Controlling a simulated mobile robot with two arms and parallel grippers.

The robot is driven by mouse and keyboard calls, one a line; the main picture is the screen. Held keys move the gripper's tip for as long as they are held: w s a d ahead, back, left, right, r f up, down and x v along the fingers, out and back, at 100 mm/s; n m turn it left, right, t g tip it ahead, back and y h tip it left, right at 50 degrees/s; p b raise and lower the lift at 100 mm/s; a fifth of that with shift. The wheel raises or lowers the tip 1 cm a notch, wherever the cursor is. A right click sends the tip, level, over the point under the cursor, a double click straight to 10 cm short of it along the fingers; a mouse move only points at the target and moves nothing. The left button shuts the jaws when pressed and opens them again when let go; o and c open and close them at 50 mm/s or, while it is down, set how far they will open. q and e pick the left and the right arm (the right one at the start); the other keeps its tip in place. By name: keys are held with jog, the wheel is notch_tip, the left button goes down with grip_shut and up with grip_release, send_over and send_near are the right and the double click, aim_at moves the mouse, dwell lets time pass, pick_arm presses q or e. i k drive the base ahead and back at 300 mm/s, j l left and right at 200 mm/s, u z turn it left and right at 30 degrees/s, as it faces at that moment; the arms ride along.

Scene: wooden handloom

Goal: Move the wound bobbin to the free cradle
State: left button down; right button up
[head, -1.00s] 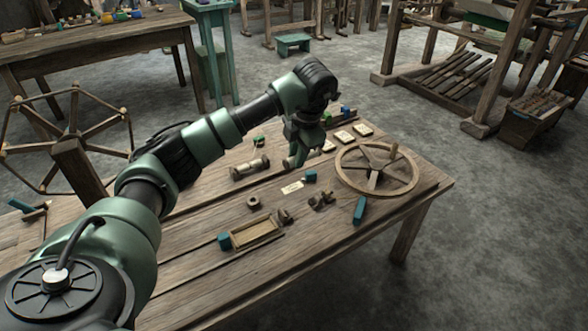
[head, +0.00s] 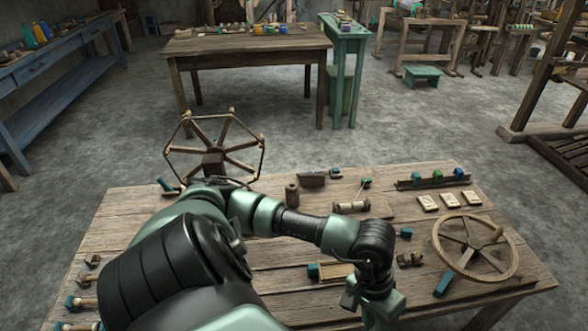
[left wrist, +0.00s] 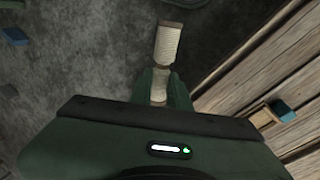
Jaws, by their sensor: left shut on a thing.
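A wound bobbin (left wrist: 167,43) with pale thread and brown ends shows in the left wrist view. My left gripper (left wrist: 160,87) is shut on its near end, and the bobbin sticks out past the fingers. In the head view my left gripper (head: 376,306) is low at the front of the worktable; the held bobbin cannot be made out there. Small wooden cradles with blue ends (head: 84,302) stand at the table's left edge. Another wooden holder (head: 409,259) stands right of my wrist. I cannot tell which cradle is free. My right gripper is not in view.
A pale spool (head: 352,207) lies on the worktable (head: 130,213). A spoked reel (head: 214,150) stands at the back left. A shallow tray (head: 333,271) is near my arm.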

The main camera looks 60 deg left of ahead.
aim_at(86, 277)
jog(key=k+j, duration=0.25)
jog(key=k, duration=0.25)
jog(key=k+j, duration=0.2)
jog(key=k, duration=0.25)
jog(key=k+j, duration=0.25)
jog(key=k, duration=0.25)
jog(key=k+j, duration=0.45)
jog(key=j, duration=0.15)
jog(key=k+j+z, duration=0.1)
jog(key=k+j, duration=0.3)
jog(key=j, duration=1.4)
